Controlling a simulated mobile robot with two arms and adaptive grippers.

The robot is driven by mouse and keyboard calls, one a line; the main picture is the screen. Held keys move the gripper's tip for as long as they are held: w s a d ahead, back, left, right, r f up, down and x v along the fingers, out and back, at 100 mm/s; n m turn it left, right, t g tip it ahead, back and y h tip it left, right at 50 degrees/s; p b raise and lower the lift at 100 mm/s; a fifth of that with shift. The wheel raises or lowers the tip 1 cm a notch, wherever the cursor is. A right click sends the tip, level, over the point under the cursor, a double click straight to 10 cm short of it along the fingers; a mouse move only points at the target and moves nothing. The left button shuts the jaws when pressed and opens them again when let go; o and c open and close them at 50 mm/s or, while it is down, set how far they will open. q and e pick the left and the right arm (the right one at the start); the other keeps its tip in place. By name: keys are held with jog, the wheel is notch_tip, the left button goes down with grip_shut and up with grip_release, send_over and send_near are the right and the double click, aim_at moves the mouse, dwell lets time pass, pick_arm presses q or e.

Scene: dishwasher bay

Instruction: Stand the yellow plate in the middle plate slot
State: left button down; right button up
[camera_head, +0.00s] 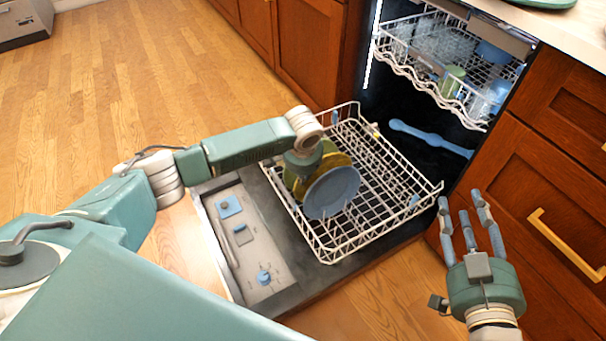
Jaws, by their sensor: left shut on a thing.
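The yellow plate (338,160) stands on edge in the left part of the lower dishwasher rack (385,220). It is partly hidden by my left gripper and by a blue-grey plate (332,193) in front of it. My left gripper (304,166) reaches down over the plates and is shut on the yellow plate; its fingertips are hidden. I cannot tell which slot the plate's lower edge is in. My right gripper (468,222) is open and empty, with fingers spread, to the right of the rack.
A green edge shows beside the yellow plate. The right side of the lower rack is empty. The upper rack (440,85) holds a green cup (452,80) and blue and clear dishes. The open door (240,235) lies flat under the lower rack. Wooden cabinets (545,180) stand close on the right.

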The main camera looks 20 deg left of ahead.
pick_arm(q)
jog(key=shift+f, duration=0.6)
jog(key=c, duration=1.8)
grip_release()
jog(key=shift+s+f, duration=0.1)
